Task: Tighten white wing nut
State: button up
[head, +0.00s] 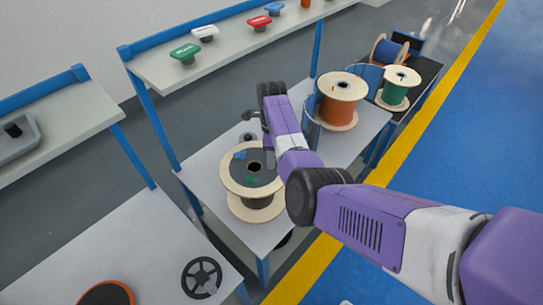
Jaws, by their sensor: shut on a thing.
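A white wing nut (204,33) with a dark base sits on the upper shelf, between a green one (185,53) and a red one (260,23). My gripper (250,116) is above the work table, beyond the near spool, and my own arm partly hides it. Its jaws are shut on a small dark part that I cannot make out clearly. A dark round knob (248,137) shows just below it. The white wing nut is apart from my gripper, up and to the left.
A wooden-flanged spool (237,209) with a dark top stands on the work table (203,178). Orange (342,103) and green (397,90) cable spools stand to the right. Blue shelf posts rise behind the table. A grey bin (22,140) is at left. Blue floor at right is clear.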

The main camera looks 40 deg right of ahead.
jog(key=o, duration=1.4)
jog(key=shift+c, duration=0.2)
jog(key=shift+w+d+r+b, duration=0.1)
jog(key=shift+r+b, duration=0.15)
jog(key=shift+r, duration=1.75)
jog(key=shift+w+d+r+b, duration=0.1)
jog(key=shift+r+b, duration=0.15)
jog(key=shift+r, duration=1.7)
